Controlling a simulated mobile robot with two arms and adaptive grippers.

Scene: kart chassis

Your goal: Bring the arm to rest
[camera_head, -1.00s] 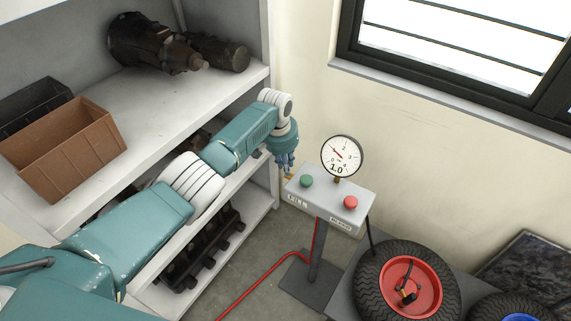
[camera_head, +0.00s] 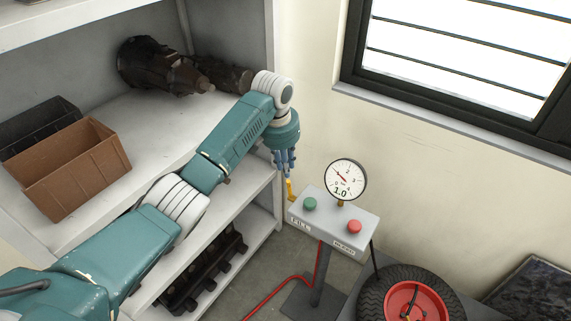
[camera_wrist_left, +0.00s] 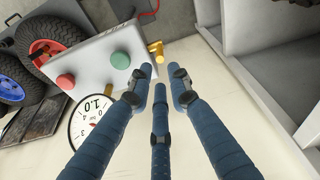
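My left arm reaches in from the left in the head view. Its left gripper (camera_head: 286,172) points down, just above and left of the grey control box (camera_head: 332,218). In the left wrist view the blue fingers (camera_wrist_left: 159,74) are spread apart, with nothing between their tips. The box has a green button (camera_head: 310,204), a red button (camera_head: 354,227) and a brass fitting (camera_head: 291,190) on its left side. The fitting also shows beyond the fingertips in the left wrist view (camera_wrist_left: 155,50). A round gauge (camera_head: 345,180) on the box reads 1.0. My right gripper is out of view.
A white shelf unit (camera_head: 262,180) stands behind and beside my arm, holding an orange-brown bin (camera_head: 78,170), a black bin (camera_head: 40,127) and dark metal parts (camera_head: 160,68). A tyre with a red rim (camera_head: 375,294) lies right of the box. A red hose (camera_head: 280,291) crosses the floor.

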